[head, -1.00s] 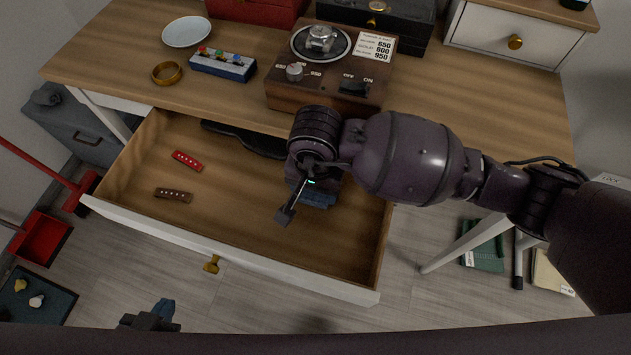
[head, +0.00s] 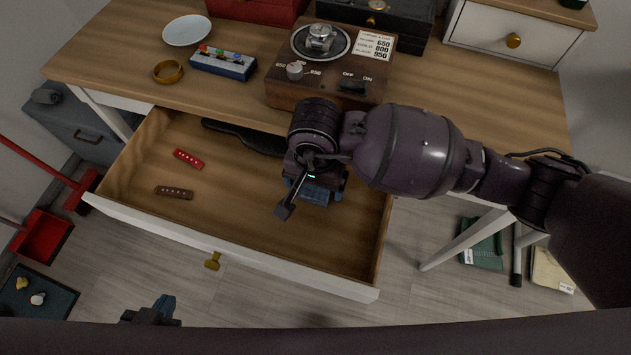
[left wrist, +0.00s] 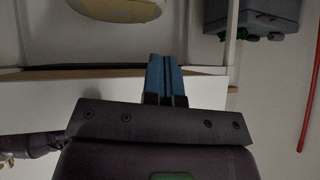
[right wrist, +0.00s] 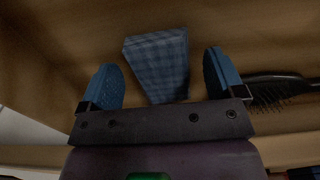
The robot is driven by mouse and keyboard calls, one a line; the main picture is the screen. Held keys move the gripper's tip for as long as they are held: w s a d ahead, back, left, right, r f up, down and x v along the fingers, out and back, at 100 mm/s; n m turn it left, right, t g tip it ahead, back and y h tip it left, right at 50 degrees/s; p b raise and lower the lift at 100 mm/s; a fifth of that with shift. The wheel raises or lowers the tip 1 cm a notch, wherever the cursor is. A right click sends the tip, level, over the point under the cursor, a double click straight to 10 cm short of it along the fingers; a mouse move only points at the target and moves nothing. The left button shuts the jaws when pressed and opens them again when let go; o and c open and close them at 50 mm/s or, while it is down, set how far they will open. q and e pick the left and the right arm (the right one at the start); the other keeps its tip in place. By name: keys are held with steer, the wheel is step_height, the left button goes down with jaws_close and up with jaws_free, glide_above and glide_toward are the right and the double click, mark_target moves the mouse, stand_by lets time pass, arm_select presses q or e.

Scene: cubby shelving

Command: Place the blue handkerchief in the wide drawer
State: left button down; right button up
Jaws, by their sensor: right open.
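The wide drawer (head: 235,233) is pulled out under the desk. The blue checked handkerchief (head: 318,194) lies folded inside it, toward the right, partly hidden by my right gripper (head: 312,188). In the right wrist view the handkerchief (right wrist: 158,65) lies on the wooden drawer bottom between and beyond the blue fingertips of my right gripper (right wrist: 162,78), which is open with a gap on each side. My left gripper (head: 163,306) is low, outside the drawer front. In the left wrist view its blue fingers (left wrist: 165,78) are together, with nothing visible between them.
The drawer also holds a red pocketknife-like piece (head: 188,159), a brown one (head: 174,192) and a black brush (head: 245,138). On the desk stand a wooden device (head: 325,85), a white plate (head: 187,31) and a brass ring (head: 168,72). The drawer's left half is mostly bare.

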mark_target(315, 188)
arm_select(q)
steer(key=shift+s+a+r+n+p, duration=0.3)
steer(key=shift+s+n+p, duration=0.15)
steer(key=shift+p, duration=0.95)
arm_select(e)
step_height(315, 188, up, 11)
arm_select(q)
steer(key=shift+r, duration=0.15)
